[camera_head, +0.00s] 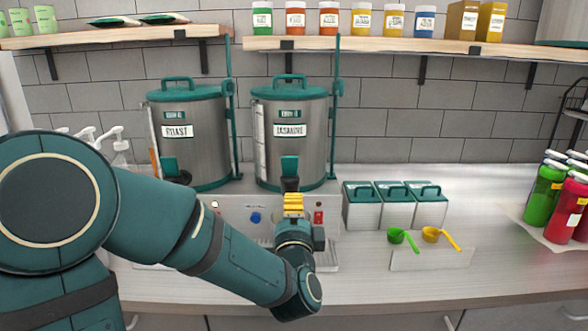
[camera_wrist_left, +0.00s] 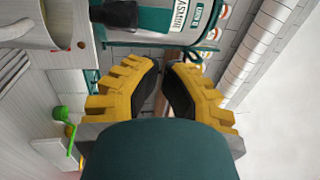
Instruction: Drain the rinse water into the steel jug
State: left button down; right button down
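Two steel dispensers with teal lids stand on the counter in the head view, the left one (camera_head: 200,149) labelled ROAST and the right one (camera_head: 308,149) labelled JASMINE. The jasmine dispenser's tap has a teal handle (camera_head: 290,165) and a dark body. My left gripper (camera_head: 293,197) has yellow fingers and is just in front of and below this tap in the head view. My right gripper is not in view.
Three teal-lidded boxes (camera_head: 395,207) stand right of the dispensers. Green (camera_head: 396,236) and yellow (camera_head: 430,234) scoops lie on a small stand in front. Bottles (camera_head: 545,190) stand at the far right. My left arm hides part of the counter and drip tray.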

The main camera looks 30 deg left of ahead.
aim_at(293, 163)
pick_arm(q)
jog(key=x, duration=1.4)
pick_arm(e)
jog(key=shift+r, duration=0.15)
